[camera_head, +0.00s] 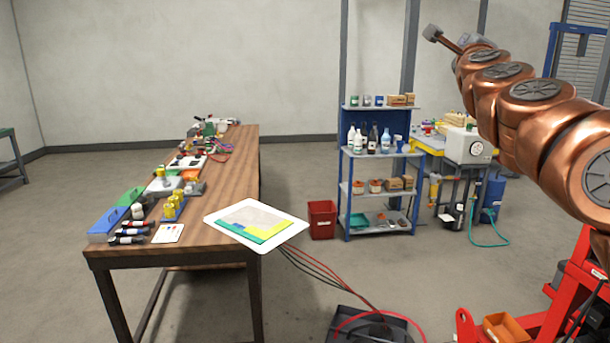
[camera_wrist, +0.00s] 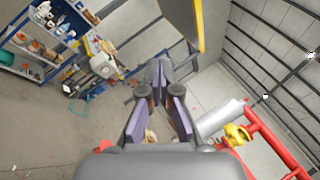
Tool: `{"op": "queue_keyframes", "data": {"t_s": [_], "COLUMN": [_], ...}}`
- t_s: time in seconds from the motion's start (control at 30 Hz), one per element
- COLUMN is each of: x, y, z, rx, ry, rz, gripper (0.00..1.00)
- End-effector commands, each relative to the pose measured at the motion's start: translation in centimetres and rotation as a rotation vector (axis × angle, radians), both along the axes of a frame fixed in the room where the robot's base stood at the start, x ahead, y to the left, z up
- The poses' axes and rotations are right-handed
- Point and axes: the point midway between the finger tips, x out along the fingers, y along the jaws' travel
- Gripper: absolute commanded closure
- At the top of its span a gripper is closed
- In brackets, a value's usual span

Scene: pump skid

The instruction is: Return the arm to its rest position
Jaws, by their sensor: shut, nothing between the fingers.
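My gripper (camera_wrist: 159,74) shows in the wrist view with its dark, purple-padded fingers meeting at the tips. It is shut and nothing is between the fingers. My copper-coloured arm (camera_head: 535,100) reaches across the upper right of the head view, raised above the floor and clear of the wooden table (camera_head: 235,165). I cannot make out the gripper clearly in the head view.
A red frame (camera_head: 560,300) stands below my arm. In the wrist view, a red pipe with a yellow fitting (camera_wrist: 238,133) is at right. Open floor lies right of the table.

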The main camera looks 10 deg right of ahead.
Motion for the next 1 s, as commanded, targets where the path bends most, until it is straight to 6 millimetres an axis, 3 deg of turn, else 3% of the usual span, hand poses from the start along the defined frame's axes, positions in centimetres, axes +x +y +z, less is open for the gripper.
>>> {"op": "queue_keyframes", "data": {"t_s": [0.03, 0.2, 0.37, 0.5, 0.73, 0.87, 1.0], "x": [0.5, 0.8, -0.5, -3.1, -9.5, -14.3, -20.1], "y": [2.9, 12.1, 19.4, 24.3, 28.8, 29.7, 29.3], "z": [-1.0, -5.4, -11.6, -18.0, -29.0, -35.3, -41.3], "rx": [-0.073, -0.332, -0.571, -0.771, -1.069, -1.215, -1.352], "ry": [0.055, 0.233, 0.404, 0.551, 0.794, 0.936, 1.088], "rz": [0.056, 0.236, 0.401, 0.543, 0.771, 0.911, 1.061], "gripper": [1.00, 1.00, 1.00, 1.00, 1.00, 1.00, 1.00]}}
